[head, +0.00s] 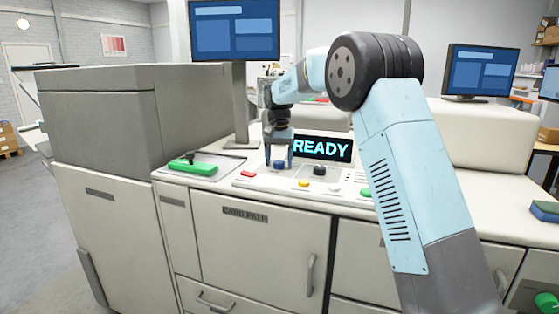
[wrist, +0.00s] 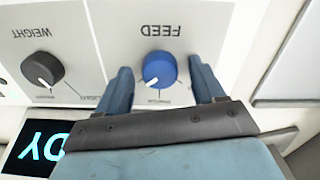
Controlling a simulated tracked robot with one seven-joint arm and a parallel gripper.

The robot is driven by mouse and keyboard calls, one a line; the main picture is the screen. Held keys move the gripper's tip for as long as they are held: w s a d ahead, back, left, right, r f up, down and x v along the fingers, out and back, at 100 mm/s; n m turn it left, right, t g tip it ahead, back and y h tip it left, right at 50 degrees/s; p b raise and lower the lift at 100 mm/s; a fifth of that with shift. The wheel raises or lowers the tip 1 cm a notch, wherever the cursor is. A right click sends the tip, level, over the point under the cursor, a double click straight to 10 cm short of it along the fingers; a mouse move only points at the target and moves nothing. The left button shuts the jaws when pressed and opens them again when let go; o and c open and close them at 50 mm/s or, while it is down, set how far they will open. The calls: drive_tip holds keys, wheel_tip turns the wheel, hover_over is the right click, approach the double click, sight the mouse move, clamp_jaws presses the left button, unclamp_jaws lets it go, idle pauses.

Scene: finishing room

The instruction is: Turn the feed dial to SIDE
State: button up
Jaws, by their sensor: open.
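The blue feed dial (wrist: 159,67) sits on the pale panel under the word FEED, which appears upside down in the wrist view. Its white pointer mark is at the lower left of the knob in that view. Small position labels beside it are partly hidden by my gripper and too small to read. My gripper (wrist: 161,74) is open, with one blue finger on each side of the dial; I cannot tell whether either finger touches it. In the head view my gripper (head: 278,154) points down over the blue dial (head: 279,165).
A black dial marked WEIGHT (wrist: 42,69) is beside the feed dial; it also shows in the head view (head: 320,170). The READY display (head: 322,148) stands behind the dials. A yellow button (head: 304,184), a red button (head: 248,174) and a green-based lever (head: 193,164) are nearby.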

sight(279, 162)
wheel_tip(279, 162, up, 14)
drive_tip(key=shift+f, duration=0.2)
idle(0.4)
drive_tip(key=s+d+r+t, duration=0.1)
drive_tip(key=s+d+r, duration=0.2)
drive_tip(key=s+d, duration=0.65)
drive_tip(key=s+d+r+t, duration=0.25)
drive_tip(key=s+d, duration=0.45)
drive_tip(key=s, duration=0.5)
drive_tip(key=s+d+f, duration=0.2)
drive_tip(key=s+f, duration=0.2)
drive_tip(key=s, duration=0.4)
drive_tip(key=s+d+f+n+t, duration=0.1)
drive_tip(key=s+d+f, duration=0.2)
drive_tip(key=s, duration=0.5)
drive_tip(key=s+d+f+t, duration=0.1)
drive_tip(key=s+d+f, duration=0.2)
drive_tip(key=s+f, duration=0.3)
drive_tip(key=shift+s+n, duration=0.3)
drive_tip(key=shift+s, duration=0.75)
